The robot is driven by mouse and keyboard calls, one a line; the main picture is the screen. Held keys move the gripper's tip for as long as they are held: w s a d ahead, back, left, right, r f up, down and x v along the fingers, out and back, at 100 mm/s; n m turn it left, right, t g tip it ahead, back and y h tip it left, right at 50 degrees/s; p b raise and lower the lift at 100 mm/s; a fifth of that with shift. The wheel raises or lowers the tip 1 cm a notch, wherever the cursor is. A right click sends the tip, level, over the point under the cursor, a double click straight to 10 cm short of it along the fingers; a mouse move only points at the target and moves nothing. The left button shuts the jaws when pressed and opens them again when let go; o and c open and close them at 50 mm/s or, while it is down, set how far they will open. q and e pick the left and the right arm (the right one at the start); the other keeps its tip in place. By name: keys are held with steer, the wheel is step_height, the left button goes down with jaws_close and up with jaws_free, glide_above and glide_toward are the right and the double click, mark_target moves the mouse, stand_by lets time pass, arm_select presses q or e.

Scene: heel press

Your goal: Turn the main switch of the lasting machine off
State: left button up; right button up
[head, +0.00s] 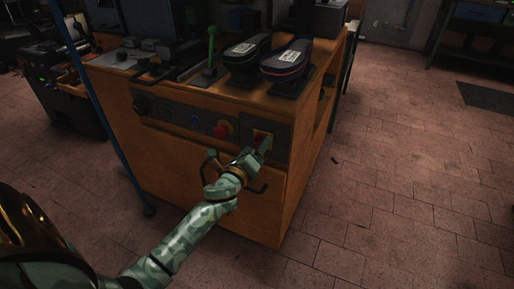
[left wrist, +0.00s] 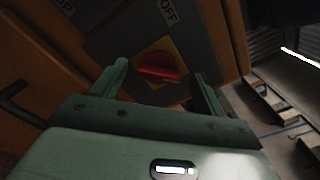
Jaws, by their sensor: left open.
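The lasting machine (head: 185,165) is an orange cabinet with a dark control panel along its upper front. The main switch (head: 261,134) sits at the panel's right end, partly hidden by my gripper. In the left wrist view, it is a red rotary handle (left wrist: 158,73) on a yellow plate, with an "OFF" label (left wrist: 167,12) above it. My left gripper (head: 260,146) is open in front of the switch, its two fingers on either side of the red handle in the wrist picture. I cannot tell whether they touch it. My right gripper is not in view.
A red push button (head: 222,130) is left of the switch. A dark handle (head: 254,188) sticks out of the cabinet front below. Two dark shoe-shaped forms (head: 287,62) and a green lever (head: 211,46) stand on top.

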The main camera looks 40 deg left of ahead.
arm_select(q)
steer(key=shift+w+a, duration=0.15)
steer(key=shift+w, duration=0.3)
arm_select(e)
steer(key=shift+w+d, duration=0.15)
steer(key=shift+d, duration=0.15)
arm_select(q)
steer(key=shift+c, duration=1)
steer(key=c, duration=0.8)
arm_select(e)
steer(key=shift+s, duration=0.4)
